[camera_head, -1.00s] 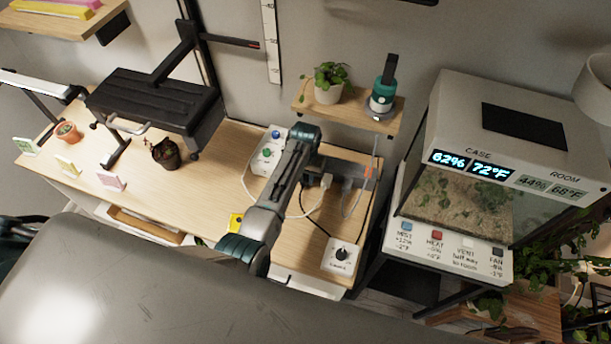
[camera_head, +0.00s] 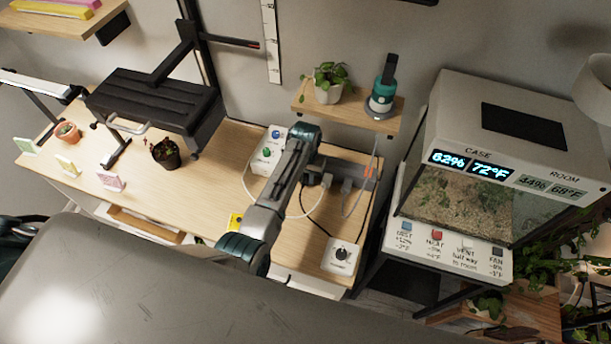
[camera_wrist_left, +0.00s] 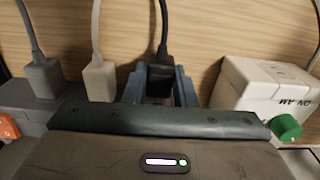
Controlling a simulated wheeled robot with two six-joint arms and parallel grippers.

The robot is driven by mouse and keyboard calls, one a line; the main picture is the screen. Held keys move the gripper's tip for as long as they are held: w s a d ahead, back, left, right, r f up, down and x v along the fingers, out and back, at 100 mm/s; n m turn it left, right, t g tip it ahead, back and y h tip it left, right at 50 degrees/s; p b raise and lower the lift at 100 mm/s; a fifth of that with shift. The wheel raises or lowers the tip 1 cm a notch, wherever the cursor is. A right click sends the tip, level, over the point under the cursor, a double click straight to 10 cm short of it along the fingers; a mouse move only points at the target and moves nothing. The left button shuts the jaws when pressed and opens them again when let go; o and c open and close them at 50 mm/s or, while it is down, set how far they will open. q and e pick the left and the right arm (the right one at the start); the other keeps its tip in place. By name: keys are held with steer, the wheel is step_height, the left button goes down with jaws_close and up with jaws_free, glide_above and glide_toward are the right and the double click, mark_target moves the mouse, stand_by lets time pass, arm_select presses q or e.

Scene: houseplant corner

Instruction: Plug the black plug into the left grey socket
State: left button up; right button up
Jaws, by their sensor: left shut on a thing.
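My left gripper (camera_wrist_left: 160,88) is shut on the black plug (camera_wrist_left: 161,75); its blue fingers stand on both sides of it. A black cable rises from the plug. In the head view the plug (camera_head: 312,178) shows as a dark patch under the gripper, at the left end of the grey power strip (camera_head: 357,169). The plug is beside a white plug (camera_wrist_left: 98,82) and a grey plug (camera_wrist_left: 45,80) on that strip. The left grey socket is hidden by my gripper, so I cannot tell how deep the black plug sits. My right gripper is out of view.
A white control box (camera_head: 268,150) with a green knob stands close beside the gripper. A white dial box (camera_head: 342,257) sits at the table's front right. Loose cables cross the table. A small shelf (camera_head: 350,112) with a plant is behind; a glass case (camera_head: 465,200) stands right.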

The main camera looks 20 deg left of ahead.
arm_select(q)
steer(key=shift+w, duration=0.45)
steer(key=shift+w, duration=0.2)
steer(key=o, duration=1.1)
steer(key=shift+b, duration=0.3)
